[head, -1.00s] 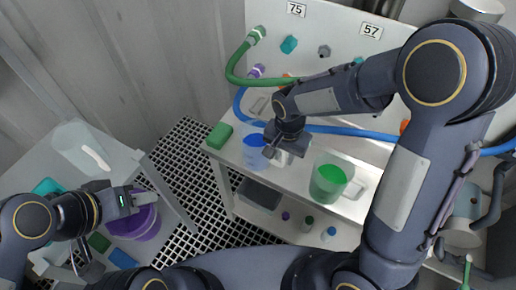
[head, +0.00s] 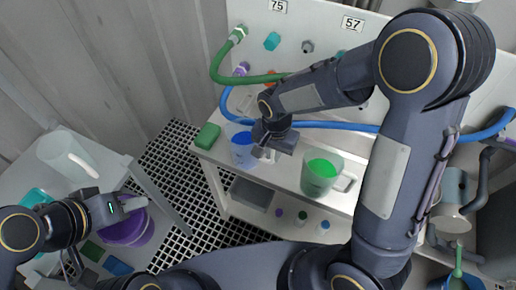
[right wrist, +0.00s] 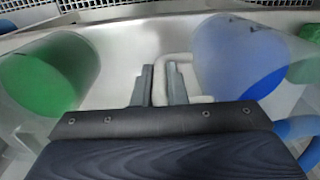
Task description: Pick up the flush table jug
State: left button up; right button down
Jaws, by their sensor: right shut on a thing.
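A clear jug with blue liquid (head: 241,152) stands on the light bench shelf, and a clear jug with green liquid (head: 319,180) stands to its right. My right gripper (head: 266,154) is between the two jugs, at the blue jug's right side. In the right wrist view its fingers (right wrist: 163,88) are shut on the pale handle of the blue jug (right wrist: 240,58); the green jug (right wrist: 48,75) is apart on the left. Whether the blue jug touches the shelf is unclear. My left gripper (head: 125,205) is over the purple bucket (head: 128,228); its jaws are too small to read.
A clear jug with a pale handle (head: 62,155) stands on the left table. A green block (head: 207,136) lies at the shelf's left end. Blue (head: 330,124) and green hoses run along the panel behind the jugs. A grey bin (head: 252,193) and small bottles sit on the lower shelf.

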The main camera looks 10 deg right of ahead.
jog(key=shift+r, duration=0.1)
jog(key=shift+r, duration=0.25)
jog(key=r, duration=0.3)
jog(key=shift+s+a+r, duration=0.1)
jog(key=shift+s+r, duration=0.1)
jog(key=shift+s, duration=0.05)
jog(key=s+a+r, duration=0.2)
jog(key=s+r, duration=0.7)
jog(key=s, duration=0.4)
jog(key=shift+s+a, duration=0.15)
jog(key=shift+a, duration=0.1)
